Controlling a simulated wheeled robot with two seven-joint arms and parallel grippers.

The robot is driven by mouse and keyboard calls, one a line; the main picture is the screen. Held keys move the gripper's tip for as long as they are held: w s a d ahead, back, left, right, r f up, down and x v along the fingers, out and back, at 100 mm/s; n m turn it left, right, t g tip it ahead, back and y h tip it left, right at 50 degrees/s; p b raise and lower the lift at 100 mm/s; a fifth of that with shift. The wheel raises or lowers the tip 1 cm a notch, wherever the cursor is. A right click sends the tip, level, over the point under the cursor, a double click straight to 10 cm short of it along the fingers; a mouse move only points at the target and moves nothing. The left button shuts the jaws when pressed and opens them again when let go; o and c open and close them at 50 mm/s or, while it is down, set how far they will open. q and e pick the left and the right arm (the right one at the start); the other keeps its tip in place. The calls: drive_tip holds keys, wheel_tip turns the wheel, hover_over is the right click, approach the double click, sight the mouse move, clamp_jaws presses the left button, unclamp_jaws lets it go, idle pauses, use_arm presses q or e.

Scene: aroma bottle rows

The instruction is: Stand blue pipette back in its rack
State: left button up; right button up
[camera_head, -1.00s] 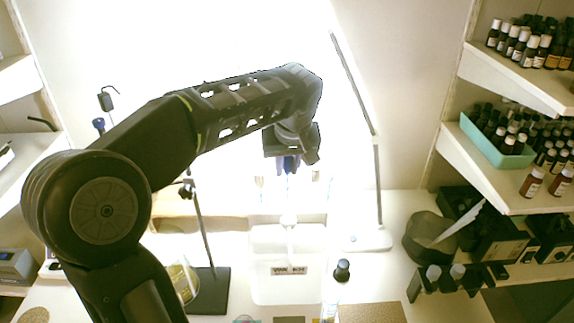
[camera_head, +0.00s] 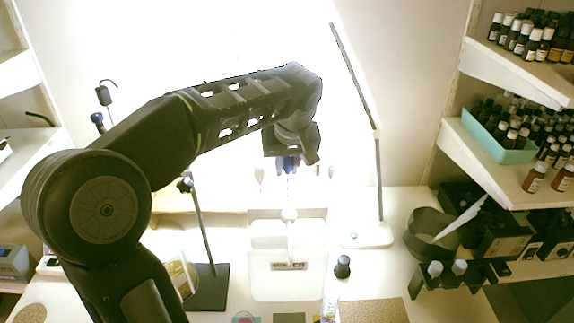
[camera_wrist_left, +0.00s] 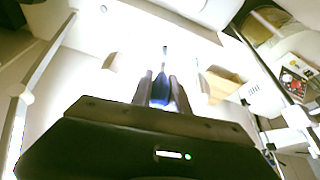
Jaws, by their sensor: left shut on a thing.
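My left gripper (camera_head: 287,163) is shut on the blue pipette (camera_head: 288,165) and holds it up above the back of the counter, in front of the bright wall. In the left wrist view the blue pipette (camera_wrist_left: 161,88) stands between the two fingers of the left gripper (camera_wrist_left: 161,84), with its thin tip pointing away from the camera. In the head view its lower part is washed out by glare. I cannot make out the rack for certain in the glare. My right gripper is not in view.
A white container (camera_head: 288,275) stands below the gripper. A desk lamp (camera_head: 367,236) stands to its right and a dark stand (camera_head: 207,285) to its left. A dark-capped bottle (camera_head: 343,267) stands near the container. Shelves of small bottles (camera_head: 520,40) line the right wall.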

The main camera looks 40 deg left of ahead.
sight(289, 160)
use_arm(q)
drive_tip(key=shift+f+b, duration=0.85)
drive_tip(key=shift+f, duration=0.2)
drive_tip(key=o, duration=0.8)
drive_tip(key=shift+r, duration=0.1)
drive_tip(key=shift+p+v, duration=1.25)
drive_tip(key=shift+v, duration=1.15)
drive_tip(key=shift+r+p, duration=1.9)
drive_tip(key=shift+r, duration=0.6)
